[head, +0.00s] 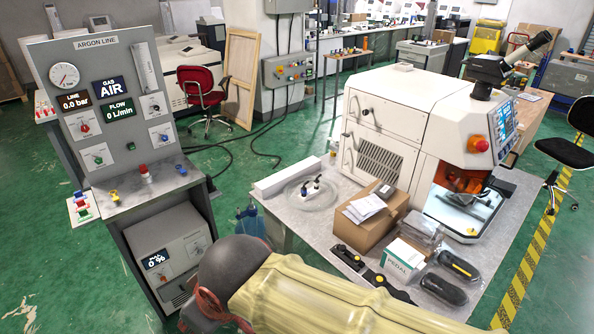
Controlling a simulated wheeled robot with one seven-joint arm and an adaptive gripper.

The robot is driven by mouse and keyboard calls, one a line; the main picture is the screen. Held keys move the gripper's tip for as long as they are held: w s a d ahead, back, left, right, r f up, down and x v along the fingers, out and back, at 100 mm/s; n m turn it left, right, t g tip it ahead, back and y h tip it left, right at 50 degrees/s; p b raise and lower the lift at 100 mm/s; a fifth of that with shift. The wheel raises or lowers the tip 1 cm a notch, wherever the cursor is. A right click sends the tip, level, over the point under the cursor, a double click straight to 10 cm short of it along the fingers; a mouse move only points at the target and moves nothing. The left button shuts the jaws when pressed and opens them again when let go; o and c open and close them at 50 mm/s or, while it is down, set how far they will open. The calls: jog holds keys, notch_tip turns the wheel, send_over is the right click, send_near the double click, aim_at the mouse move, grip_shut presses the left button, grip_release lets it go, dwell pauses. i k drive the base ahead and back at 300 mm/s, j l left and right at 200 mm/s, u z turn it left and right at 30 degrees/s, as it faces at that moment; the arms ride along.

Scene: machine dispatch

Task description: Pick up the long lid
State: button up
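A long white piece (285,178), which looks like the long lid, lies along the back left edge of the grey work table (318,228). I cannot tell for sure that it is a lid. My gripper is not in view; only a yellow-covered part of my arm crosses the bottom of the head view, hiding the table's near edge.
A brown cardboard box (371,222) with papers on top stands right of the dish. Behind it is a large white machine (388,115). Black tools and packages lie at the front. The argon panel (105,105) stands left, with green floor between it and the table.

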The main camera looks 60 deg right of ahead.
aim_at(266, 187)
jog(key=i+l+z, duration=0.1)
jog(key=i+z, duration=0.2)
jog(key=z, duration=0.2)
jog(key=i+z, duration=0.3)
jog(key=z, duration=0.15)
jog(key=i+j+z, duration=0.1)
jog(key=i+z, duration=0.2)
jog(key=z, duration=0.2)
jog(key=i+j+z, duration=0.2)
jog(key=z, duration=0.3)
jog(key=i+z, duration=0.25)
jog(key=z, duration=0.2)
jog(key=i+z, duration=0.2)
jog(key=z, duration=0.3)
jog(key=i+j+z, duration=0.1)
jog(key=i+z, duration=0.15)
jog(key=z, duration=0.2)
